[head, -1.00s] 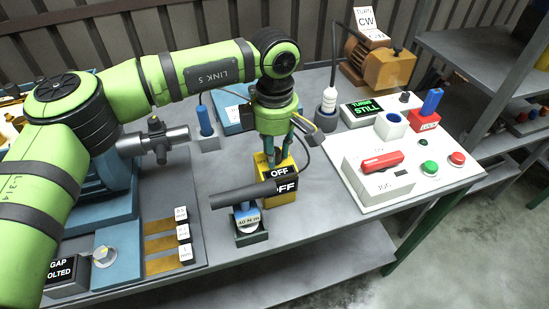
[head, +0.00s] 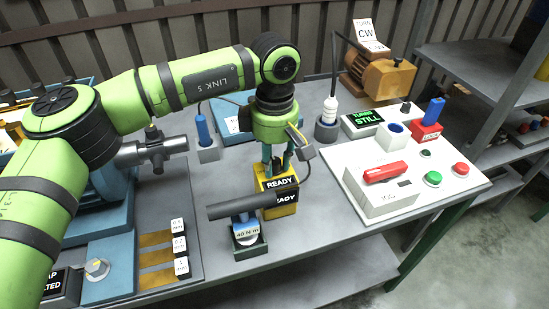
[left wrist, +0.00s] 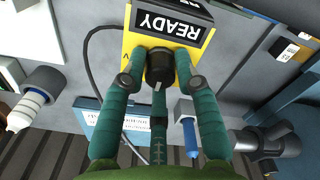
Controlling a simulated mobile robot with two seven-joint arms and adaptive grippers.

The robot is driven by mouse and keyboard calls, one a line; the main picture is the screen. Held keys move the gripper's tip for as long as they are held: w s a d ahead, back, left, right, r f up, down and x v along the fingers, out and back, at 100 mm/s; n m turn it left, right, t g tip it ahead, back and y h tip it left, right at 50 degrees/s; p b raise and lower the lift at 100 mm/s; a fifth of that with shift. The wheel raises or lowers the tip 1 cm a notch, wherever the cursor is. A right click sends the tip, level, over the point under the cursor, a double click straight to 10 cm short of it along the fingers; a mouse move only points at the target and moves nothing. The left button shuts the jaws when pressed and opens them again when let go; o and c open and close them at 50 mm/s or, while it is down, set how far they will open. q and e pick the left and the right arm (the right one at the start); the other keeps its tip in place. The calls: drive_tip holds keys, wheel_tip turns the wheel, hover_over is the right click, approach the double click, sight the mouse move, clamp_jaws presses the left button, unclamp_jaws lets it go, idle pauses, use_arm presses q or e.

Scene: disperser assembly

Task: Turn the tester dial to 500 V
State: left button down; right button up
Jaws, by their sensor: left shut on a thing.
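The yellow tester (head: 285,208) stands on the grey bench, and its screen reads READY. In the left wrist view the yellow tester (left wrist: 133,42) shows a black dial (left wrist: 160,66) with a light mark on it. My left gripper (head: 276,166) is above the tester. In the left wrist view my left gripper (left wrist: 160,78) is shut on the dial, with fingers on both sides of it. Numbers around the dial are mostly hidden, so its exact setting cannot be read. My right gripper is not in view.
A dark cylindrical tool marked 40 N m (head: 246,233) stands close in front of the tester. A white control box (head: 395,205) with a red handle and buttons is to the right. A cable runs beside the tester.

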sight(274, 160)
use_arm(q)
drive_tip(key=c, duration=0.9)
unclamp_jaws()
wheel_tip(274, 160, up, 12)
